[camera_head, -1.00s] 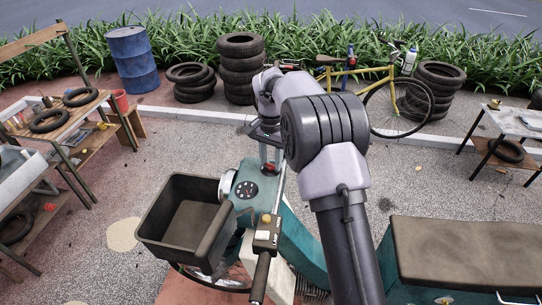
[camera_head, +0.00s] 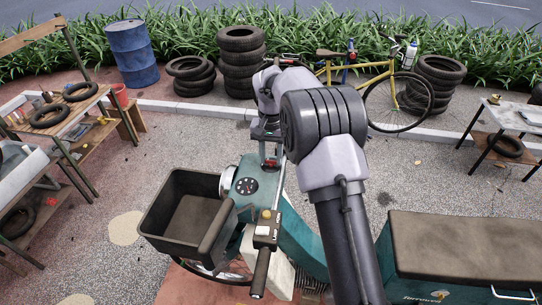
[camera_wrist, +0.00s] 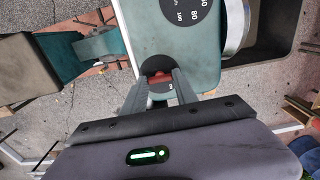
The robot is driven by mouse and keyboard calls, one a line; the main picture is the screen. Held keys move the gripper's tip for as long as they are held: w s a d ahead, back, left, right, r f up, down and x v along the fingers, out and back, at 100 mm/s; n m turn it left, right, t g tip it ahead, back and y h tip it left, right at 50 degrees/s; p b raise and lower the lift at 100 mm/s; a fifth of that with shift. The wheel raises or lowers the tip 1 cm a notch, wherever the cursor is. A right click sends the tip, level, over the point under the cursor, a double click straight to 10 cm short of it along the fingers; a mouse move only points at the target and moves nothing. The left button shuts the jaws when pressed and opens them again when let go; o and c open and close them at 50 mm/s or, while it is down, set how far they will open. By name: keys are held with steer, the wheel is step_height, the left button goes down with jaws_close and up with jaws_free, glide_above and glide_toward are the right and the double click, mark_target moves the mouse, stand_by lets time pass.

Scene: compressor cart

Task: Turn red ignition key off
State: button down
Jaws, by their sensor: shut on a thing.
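The red ignition key (camera_wrist: 160,82) sits in a dark round socket on the teal dash of a scooter in the wrist view. My gripper (camera_wrist: 163,78) is shut on it, with one finger on each side. Part of the key is hidden between the fingers, and I cannot tell its exact turn angle. In the head view, my gripper (camera_head: 271,160) points down at the far end of the teal dash (camera_head: 254,187), beside the round gauge. A small bit of red shows at its tips.
A dark basket (camera_head: 160,227) is mounted at the scooter's left. The handlebar grip (camera_head: 261,272) and brown seat (camera_head: 455,245) are nearer. Tyre stacks (camera_head: 240,60), a yellow bicycle (camera_head: 372,75) and workbenches stand farther off. Open paving surrounds the scooter.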

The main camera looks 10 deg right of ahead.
steer(key=c, duration=1)
jaws_free()
steer(key=shift+o, duration=0.2)
steer(key=shift+r, duration=0.1)
step_height(320, 180, up, 17)
steer(key=p, duration=0.1)
steer(key=shift+p, duration=0.4)
